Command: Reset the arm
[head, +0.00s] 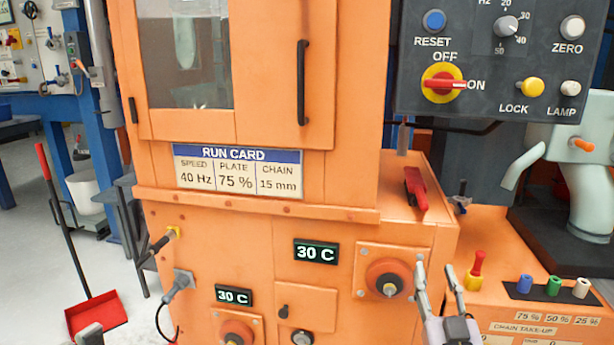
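My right gripper (436,264) points up at the lower right, in front of the orange machine (340,235). Its two fingers are spread apart with nothing between them. In the picture, the left finger is close beside the orange-red round knob (388,278); I cannot tell if they touch. A small grey tip at the bottom left edge seems to be part of my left gripper (89,334); its fingers cannot be made out. A blue button marked RESET (434,20) is on the dark control panel (418,85) at the upper right.
The panel also has a red switch handle (446,85) pointing to ON. A red lever (415,188) and a red-and-yellow handle (476,270) are near my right gripper. Blue, green and white plugs (553,285) stand at the right. A red dustpan (95,314) is on the left floor.

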